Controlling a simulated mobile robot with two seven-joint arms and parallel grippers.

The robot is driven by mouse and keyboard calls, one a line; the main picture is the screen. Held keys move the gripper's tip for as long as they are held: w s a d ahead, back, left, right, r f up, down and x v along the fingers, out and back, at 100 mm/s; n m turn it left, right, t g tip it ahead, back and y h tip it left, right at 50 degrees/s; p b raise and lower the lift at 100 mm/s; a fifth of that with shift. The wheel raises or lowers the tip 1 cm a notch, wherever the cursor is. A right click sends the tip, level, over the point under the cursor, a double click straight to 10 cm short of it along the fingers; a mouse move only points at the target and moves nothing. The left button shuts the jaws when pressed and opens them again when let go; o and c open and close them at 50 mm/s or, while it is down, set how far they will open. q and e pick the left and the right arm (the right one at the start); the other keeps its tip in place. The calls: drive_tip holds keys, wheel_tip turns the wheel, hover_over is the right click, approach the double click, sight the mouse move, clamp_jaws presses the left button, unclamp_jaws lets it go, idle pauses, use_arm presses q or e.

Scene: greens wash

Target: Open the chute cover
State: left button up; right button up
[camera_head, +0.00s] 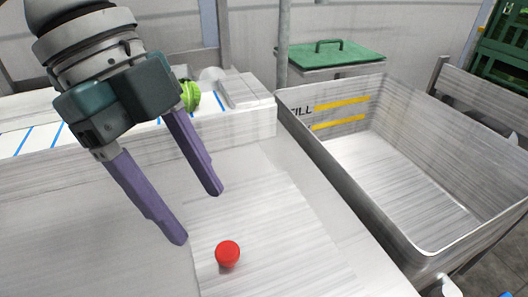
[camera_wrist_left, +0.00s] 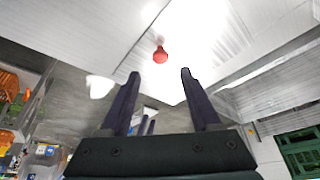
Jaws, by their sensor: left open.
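The likely chute cover is a flat green lid (camera_head: 335,56) with a raised green bar handle (camera_head: 328,44). In the head view it lies flat at the back, behind the metal basin, with nothing touching its handle. My left gripper (camera_head: 201,216) is open and empty, with its purple fingers pointing down over the grey worktop. It is in front of the cover and to its left, well apart from it. The open fingers also show in the left wrist view (camera_wrist_left: 160,75). My right gripper is not in view.
A red round object (camera_head: 228,253) sits on the worktop near my left fingertips; it shows in the left wrist view (camera_wrist_left: 160,55). A deep metal basin (camera_head: 335,185) with yellow marks stands right. A leafy green (camera_head: 190,95) lies behind the gripper. A grey post (camera_head: 283,45) rises beside the cover.

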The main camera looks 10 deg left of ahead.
sight(227, 250)
use_arm(q)
drive_tip(key=x, duration=0.6)
drive_tip(key=shift+d+f+b, duration=0.2)
drive_tip(key=shift+f+b, duration=0.2)
drive_tip(key=shift+c, duration=0.3)
clamp_jaws()
idle(0.6)
